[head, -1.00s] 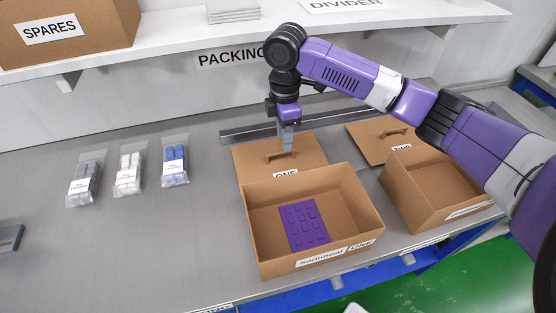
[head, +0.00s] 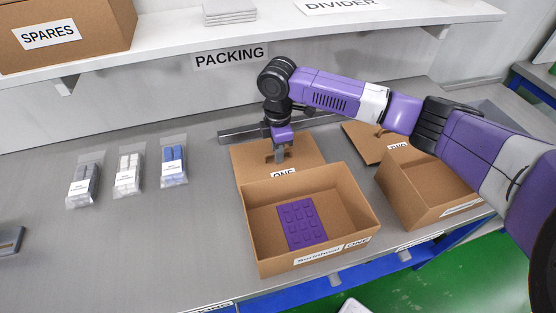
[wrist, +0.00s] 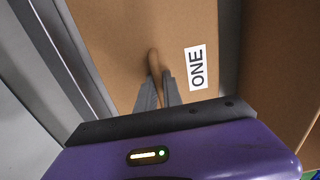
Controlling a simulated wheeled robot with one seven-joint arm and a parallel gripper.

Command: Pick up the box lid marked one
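The brown box lid marked ONE (head: 250,160) lies flat on the grey table, behind the open box marked ONE (head: 265,245). In the wrist view the lid (wrist: 120,30) fills the middle, with its ONE label to the right of its handle (wrist: 153,62). My gripper (head: 279,158) points down at this handle. In the wrist view its two fingers (wrist: 159,80) are close together, one on each side of the handle, and look shut on it. The fingers hide part of the handle. The lid shows no clear gap above the table.
A purple studded piece (head: 302,224) lies in box ONE. To the right are a second open box (head: 425,205) and the lid marked TWO (head: 362,143). Several bagged parts (head: 129,174) lie at left. A metal rail (head: 240,133) runs behind the lid, below the shelf (head: 170,55).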

